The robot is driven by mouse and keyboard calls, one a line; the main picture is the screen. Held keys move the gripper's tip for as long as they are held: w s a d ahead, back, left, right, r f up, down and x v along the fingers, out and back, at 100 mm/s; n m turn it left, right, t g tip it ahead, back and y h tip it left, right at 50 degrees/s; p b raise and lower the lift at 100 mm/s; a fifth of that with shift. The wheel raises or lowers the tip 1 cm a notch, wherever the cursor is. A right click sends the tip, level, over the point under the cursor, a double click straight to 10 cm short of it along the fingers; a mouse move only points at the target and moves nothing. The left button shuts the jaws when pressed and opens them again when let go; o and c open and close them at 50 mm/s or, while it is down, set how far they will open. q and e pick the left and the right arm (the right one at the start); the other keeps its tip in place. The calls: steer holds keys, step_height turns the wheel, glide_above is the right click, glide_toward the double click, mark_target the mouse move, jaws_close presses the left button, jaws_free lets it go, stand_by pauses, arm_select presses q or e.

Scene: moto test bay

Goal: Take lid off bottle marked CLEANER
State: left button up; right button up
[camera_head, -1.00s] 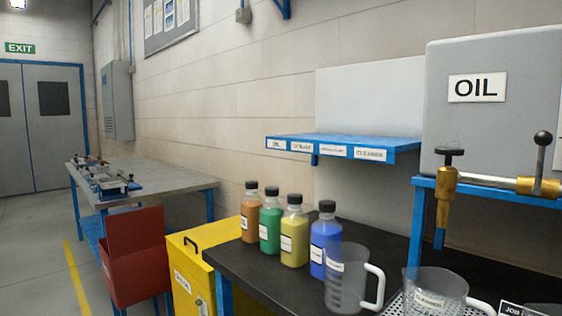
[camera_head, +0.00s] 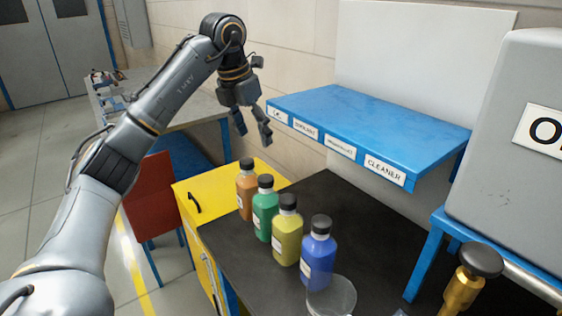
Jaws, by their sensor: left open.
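A row of bottles with black lids stands on the black worktop: an orange bottle (camera_head: 246,191), a green bottle (camera_head: 264,212), a yellow bottle (camera_head: 287,236) and a blue bottle (camera_head: 318,258). Each lid is on. The blue bottle is nearest and its lid (camera_head: 321,224) is clear to see. The bottle labels are too small or turned to read, so I cannot tell which says CLEANER. My left gripper (camera_head: 252,133) is open and empty, fingers pointing down, above and behind the orange bottle, left of the shelf. My right gripper is out of view.
A blue shelf (camera_head: 370,120) with labels, CLEANER (camera_head: 385,170) at its right end, is empty. A clear jug (camera_head: 332,297) stands close to the blue bottle. A grey tank (camera_head: 508,130) and brass valve (camera_head: 470,280) are at right. Black worktop (camera_head: 345,205) behind the bottles is free.

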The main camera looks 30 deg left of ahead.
arm_select(q)
glide_above(265, 177)
steer(key=s, duration=0.2)
steer(key=f, duration=0.7)
steer(key=shift+w+a+p, duration=0.15)
steer(key=shift+a+p, duration=0.2)
steer(key=shift+p, duration=0.05)
steer(key=shift+w+f, duration=0.15)
steer(key=shift+f, duration=0.1)
steer(key=x, duration=0.1)
steer(key=p+x, duration=0.1)
steer(key=x, duration=0.2)
steer(key=shift+d+f+p, duration=0.3)
steer(key=shift+f+p, duration=0.05)
steer(key=shift+f, duration=0.2)
steer(key=shift+r, duration=0.1)
steer(key=c, duration=0.8)
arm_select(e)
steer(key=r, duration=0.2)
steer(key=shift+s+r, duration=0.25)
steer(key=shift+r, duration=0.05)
